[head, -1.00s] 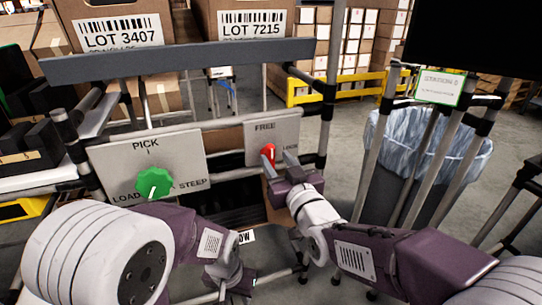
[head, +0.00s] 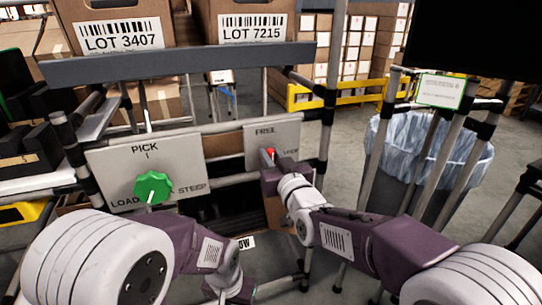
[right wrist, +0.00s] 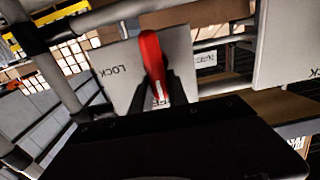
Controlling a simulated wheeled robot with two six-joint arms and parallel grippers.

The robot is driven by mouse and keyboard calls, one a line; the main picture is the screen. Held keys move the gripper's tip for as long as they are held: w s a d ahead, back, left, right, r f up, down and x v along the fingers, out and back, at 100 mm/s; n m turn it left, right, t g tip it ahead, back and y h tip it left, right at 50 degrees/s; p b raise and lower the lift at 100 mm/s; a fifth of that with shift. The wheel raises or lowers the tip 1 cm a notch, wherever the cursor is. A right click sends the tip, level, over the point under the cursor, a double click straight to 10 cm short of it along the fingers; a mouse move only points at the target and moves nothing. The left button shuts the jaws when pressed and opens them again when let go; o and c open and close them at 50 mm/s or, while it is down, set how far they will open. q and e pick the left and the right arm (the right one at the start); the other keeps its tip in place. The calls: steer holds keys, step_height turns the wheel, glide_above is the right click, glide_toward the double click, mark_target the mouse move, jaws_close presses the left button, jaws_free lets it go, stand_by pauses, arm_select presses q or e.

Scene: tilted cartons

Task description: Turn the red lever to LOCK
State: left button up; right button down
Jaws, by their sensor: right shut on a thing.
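The red lever (head: 270,153) sits on a light grey plate (head: 252,150) with FREE printed above it and LOCK to its right, partly hidden by my gripper. My right gripper (head: 271,161) is shut on the lever. In the right wrist view the red lever (right wrist: 152,60) stands between the two dark fingers of my right gripper (right wrist: 160,90). There its white mark is by the partly covered FREE print, and LOCK reads upside down to the left. My left arm reaches in low at the left; its fingers cannot be made out.
A larger plate (head: 117,172) with a green knob (head: 153,187) and PICK, LOAD and STEEP marks is to the left. Tilted cartons (head: 120,25) stand above behind a grey rail. A lined bin (head: 420,150) and frame posts stand at the right.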

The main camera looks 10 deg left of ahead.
steer(key=m, duration=0.1)
steer(key=m+b, duration=0.1)
steer(key=m, duration=0.2)
steer(key=shift+w+d+f+b, duration=0.2)
steer(key=shift+w+d+b, duration=0.1)
steer(key=shift+d+b, duration=0.1)
steer(key=shift+w+d+f+m+b, duration=0.2)
steer(key=shift+f+m+b, duration=0.15)
steer(key=shift+m, duration=1.9)
steer(key=shift+w+d+f+m+b, duration=0.1)
steer(key=shift+d+f+m+b, duration=0.25)
steer(key=shift+m, duration=1.95)
steer(key=shift+w+d+f+m+b, duration=0.2)
steer(key=shift+f+m, duration=0.25)
steer(key=shift+m, duration=1.8)
steer(key=shift+a, duration=0.1)
steer(key=c, duration=1.3)
jaws_free()
